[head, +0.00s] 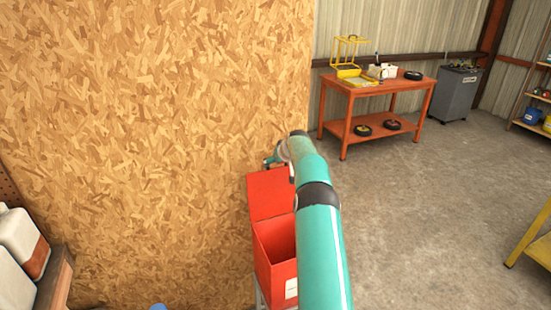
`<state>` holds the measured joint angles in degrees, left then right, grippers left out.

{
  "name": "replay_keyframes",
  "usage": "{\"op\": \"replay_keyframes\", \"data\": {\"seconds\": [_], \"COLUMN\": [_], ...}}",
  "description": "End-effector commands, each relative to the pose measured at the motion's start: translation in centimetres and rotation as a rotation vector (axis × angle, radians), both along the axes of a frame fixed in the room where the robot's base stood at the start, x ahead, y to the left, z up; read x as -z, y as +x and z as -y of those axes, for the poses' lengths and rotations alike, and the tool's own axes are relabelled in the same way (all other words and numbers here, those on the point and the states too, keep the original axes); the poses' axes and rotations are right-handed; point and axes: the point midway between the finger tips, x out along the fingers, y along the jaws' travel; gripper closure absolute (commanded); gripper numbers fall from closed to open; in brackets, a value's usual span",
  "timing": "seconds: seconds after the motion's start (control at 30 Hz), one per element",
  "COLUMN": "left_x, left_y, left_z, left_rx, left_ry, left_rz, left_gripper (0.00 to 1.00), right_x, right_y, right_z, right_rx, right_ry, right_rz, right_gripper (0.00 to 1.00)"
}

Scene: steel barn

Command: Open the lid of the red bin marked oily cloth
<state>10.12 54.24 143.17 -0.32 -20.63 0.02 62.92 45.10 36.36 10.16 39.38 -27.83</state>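The red bin (263,262) stands against the chipboard wall on a pale stand, low in the middle of the head view. Its red lid (268,194) is raised and tilts back toward the wall. The dark inside of the bin shows below the lid. A white label (291,288) is on its front, too small and covered to read. My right arm crosses in front of the bin's right side. My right gripper (271,160) is at the lid's top edge, mostly hidden behind the wrist; I cannot tell whether it touches the lid. My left gripper is out of view.
The chipboard wall (150,130) closes off the left. A shelf with white jugs (22,240) is at lower left. An orange workbench (375,100) and a grey bin (456,95) stand at the back.

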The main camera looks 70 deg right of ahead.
Motion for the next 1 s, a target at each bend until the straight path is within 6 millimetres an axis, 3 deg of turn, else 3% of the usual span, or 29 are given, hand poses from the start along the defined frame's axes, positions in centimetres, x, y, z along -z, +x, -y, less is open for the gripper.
{"op": "replay_keyframes", "data": {"seconds": [0.03,0.3,0.33,0.4,0.77,1.0], "left_x": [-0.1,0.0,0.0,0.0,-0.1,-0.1], "left_y": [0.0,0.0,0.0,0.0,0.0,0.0], "left_z": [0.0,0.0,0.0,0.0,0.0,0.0], "left_rx": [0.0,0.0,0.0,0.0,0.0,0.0], "left_ry": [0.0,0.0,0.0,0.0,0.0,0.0], "left_rz": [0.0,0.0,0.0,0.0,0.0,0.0], "left_gripper": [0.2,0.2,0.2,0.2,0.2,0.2], "right_x": [-0.8,-0.7,-0.7,-0.7,-0.2,-1.3], "right_y": [0.0,-0.2,-0.2,-0.2,-0.4,-1.1], "right_z": [0.1,0.1,0.1,0.1,0.1,-0.5], "right_rx": [0.002,0.004,0.004,0.004,0.004,0.004], "right_ry": [-0.009,-0.007,-0.007,-0.006,0.0,0.0], "right_rz": [0.008,0.006,0.006,0.005,0.0,0.0], "right_gripper": [0.78,0.78,0.12,0.03,0.03,0.03]}}
